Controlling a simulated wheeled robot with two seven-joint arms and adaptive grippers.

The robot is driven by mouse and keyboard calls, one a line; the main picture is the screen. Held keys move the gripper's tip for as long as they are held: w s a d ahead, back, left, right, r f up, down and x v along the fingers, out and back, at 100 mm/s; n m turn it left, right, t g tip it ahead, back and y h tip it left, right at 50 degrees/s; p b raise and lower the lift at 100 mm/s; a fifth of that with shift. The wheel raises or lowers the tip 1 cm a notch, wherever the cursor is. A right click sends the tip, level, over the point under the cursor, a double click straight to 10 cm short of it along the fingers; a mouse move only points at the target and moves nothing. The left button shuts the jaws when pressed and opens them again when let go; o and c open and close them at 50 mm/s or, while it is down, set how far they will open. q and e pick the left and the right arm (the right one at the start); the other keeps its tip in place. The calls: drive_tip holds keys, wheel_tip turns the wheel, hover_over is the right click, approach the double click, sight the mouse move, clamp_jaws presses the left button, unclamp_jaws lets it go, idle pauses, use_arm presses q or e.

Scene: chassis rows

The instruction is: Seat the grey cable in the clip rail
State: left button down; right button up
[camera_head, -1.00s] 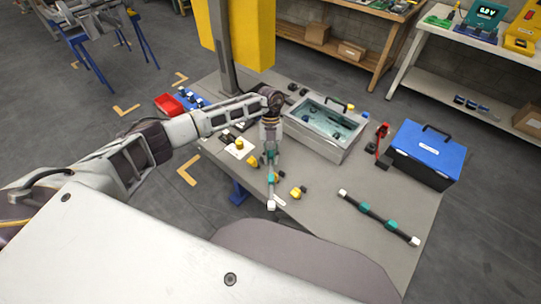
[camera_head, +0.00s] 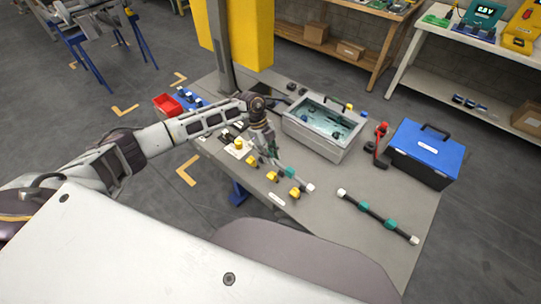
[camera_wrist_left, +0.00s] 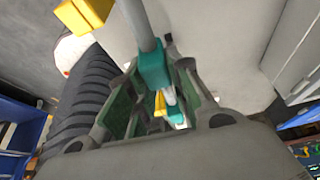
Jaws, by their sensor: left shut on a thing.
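My left gripper (camera_head: 269,157) is shut on the grey cable (camera_head: 293,174) by a teal sleeve (camera_wrist_left: 153,67). The cable's free part slants to the lower right and ends in a white tip (camera_head: 310,187). The rail's yellow clips stand in a slanting row near the table's front left edge: a far clip (camera_head: 252,160), a middle clip (camera_head: 273,176) and a near clip (camera_head: 295,192). The cable lies beside this row in the picture; I cannot tell its height. A yellow block (camera_wrist_left: 82,18) shows at the wrist view's upper left. My right gripper is not in view.
A dark cable (camera_head: 376,215) with teal sleeves and white ends lies on the right of the table (camera_head: 330,235). Behind stand an open grey case (camera_head: 318,148), a blue toolbox (camera_head: 428,153) and a red-handled tool (camera_head: 381,140). A red bin (camera_head: 167,105) sits at the far left.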

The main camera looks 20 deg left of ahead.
use_arm(q)
drive_tip(key=shift+n, duration=0.3)
drive_tip(key=shift+f, duration=0.1)
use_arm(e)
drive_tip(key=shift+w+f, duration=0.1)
use_arm(q)
drive_tip(key=shift+f+b, duration=1.05)
drive_tip(key=shift+b, duration=0.1)
drive_tip(key=shift+f+b, duration=0.5)
drive_tip(key=shift+f, duration=0.25)
drive_tip(key=shift+f+b, duration=0.3)
drive_tip(key=shift+b, duration=0.2)
drive_tip(key=shift+f+b, duration=0.8)
drive_tip(key=shift+f, duration=0.3)
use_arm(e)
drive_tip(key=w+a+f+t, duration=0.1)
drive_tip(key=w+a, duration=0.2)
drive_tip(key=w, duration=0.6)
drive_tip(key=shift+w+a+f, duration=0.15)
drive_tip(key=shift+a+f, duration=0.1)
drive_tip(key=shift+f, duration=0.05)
use_arm(q)
drive_tip(key=shift+b, duration=0.3)
